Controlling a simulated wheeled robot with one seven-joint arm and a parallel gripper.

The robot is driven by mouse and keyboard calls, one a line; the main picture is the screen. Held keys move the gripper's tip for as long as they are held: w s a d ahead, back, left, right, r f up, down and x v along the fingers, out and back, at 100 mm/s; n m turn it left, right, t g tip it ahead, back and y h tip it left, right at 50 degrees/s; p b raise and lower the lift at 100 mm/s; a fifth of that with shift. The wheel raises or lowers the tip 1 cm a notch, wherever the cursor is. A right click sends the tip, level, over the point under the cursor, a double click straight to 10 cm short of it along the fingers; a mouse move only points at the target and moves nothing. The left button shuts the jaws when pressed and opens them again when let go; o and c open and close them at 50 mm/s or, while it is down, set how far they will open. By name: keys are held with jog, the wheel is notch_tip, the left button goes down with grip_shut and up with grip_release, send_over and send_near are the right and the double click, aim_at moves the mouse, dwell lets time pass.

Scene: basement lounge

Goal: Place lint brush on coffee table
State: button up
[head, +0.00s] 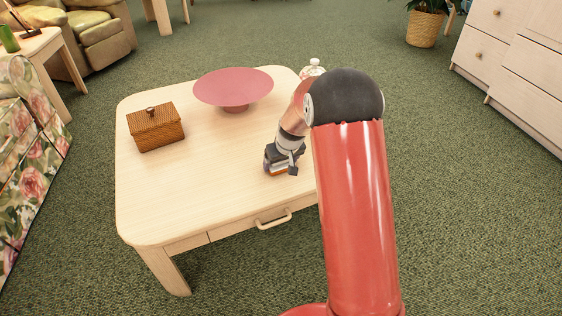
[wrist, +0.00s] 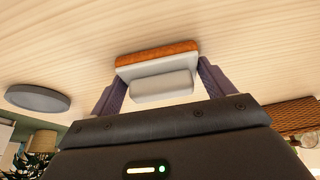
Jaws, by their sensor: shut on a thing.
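The lint brush (wrist: 158,70), with a white body and an orange-brown face, is between the two fingers of my gripper (wrist: 160,88) in the wrist view. The fingers are shut on it. In the head view my gripper (head: 282,165) is low over the right part of the pale wooden coffee table (head: 190,195), and a small white and orange bit of the brush (head: 278,173) shows below it. The brush's face is toward the tabletop. I cannot tell whether it touches the wood.
A woven basket (head: 156,128) and a pink pedestal stand (head: 233,88) are on the table. A clear bottle (head: 313,69) is partly hidden behind my arm. The table's front and left-middle are bare. A drawer handle (head: 273,219) sticks out in front.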

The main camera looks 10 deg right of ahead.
jog(key=o, duration=0.5)
jog(key=shift+f, duration=0.15)
jog(key=o, duration=0.4)
jog(key=shift+r, duration=0.5)
jog(key=s+r+m, duration=0.1)
jog(key=s+r, duration=1.8)
jog(key=r, duration=0.2)
jog(key=shift+m+t+h, duration=0.5)
jog(key=shift+m+t, duration=0.1)
jog(key=shift+m, duration=0.1)
jog(key=s, duration=1.2)
jog(key=s+r, duration=0.1)
jog(key=s, duration=0.5)
jog(key=shift+p, duration=0.35)
